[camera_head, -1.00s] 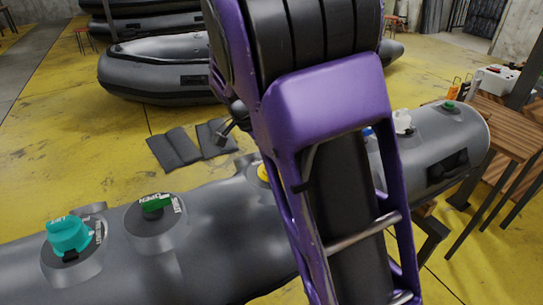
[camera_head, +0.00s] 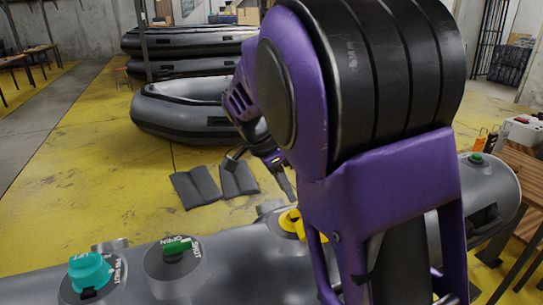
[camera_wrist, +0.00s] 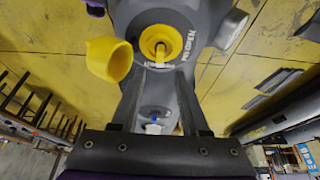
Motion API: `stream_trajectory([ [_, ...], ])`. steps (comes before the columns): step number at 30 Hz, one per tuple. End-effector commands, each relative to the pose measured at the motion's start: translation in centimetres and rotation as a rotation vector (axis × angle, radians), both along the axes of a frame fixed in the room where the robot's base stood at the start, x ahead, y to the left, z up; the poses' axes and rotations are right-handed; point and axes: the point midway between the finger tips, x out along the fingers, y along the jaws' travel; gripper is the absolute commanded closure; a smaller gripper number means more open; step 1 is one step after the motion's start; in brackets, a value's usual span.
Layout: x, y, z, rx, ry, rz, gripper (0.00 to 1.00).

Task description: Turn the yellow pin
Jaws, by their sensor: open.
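In the wrist view the yellow pin (camera_wrist: 161,50) stands in the middle of a round yellow valve (camera_wrist: 148,40) on a grey tube, with white "OPEN" lettering on its ring. A yellow cap (camera_wrist: 108,59) hangs open beside the valve. My gripper (camera_wrist: 160,68) is open, with its two dark fingers spread below the valve in the picture and nothing between them. In the head view the yellow valve (camera_head: 296,224) is partly hidden by my arm. There my gripper (camera_head: 287,186) is above and behind it, apart from it.
A teal-capped valve (camera_head: 91,271) and a green valve (camera_head: 177,247) stand on the same tube (camera_head: 222,250) to the left. Dark folded pads (camera_head: 196,186) lie on the yellow floor behind. A wooden table (camera_head: 527,150) stands at the right. Grey boats (camera_head: 180,115) fill the back.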

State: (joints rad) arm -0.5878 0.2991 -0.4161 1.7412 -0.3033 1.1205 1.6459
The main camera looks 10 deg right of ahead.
Motion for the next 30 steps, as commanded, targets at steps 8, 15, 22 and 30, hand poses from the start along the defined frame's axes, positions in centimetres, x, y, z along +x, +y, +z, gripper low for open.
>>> stream_trajectory([
  [8,-0.5,2.5,6.4,0.001,-0.004,0.002,0.55],
  [15,-0.9,3.6,9.2,-0.001,-0.002,-0.001,0.55],
  [22,-1.0,3.8,9.6,-0.001,-0.001,-0.001,0.55],
  [30,-0.8,4.0,9.9,0.018,-0.015,-0.007,0.55],
])
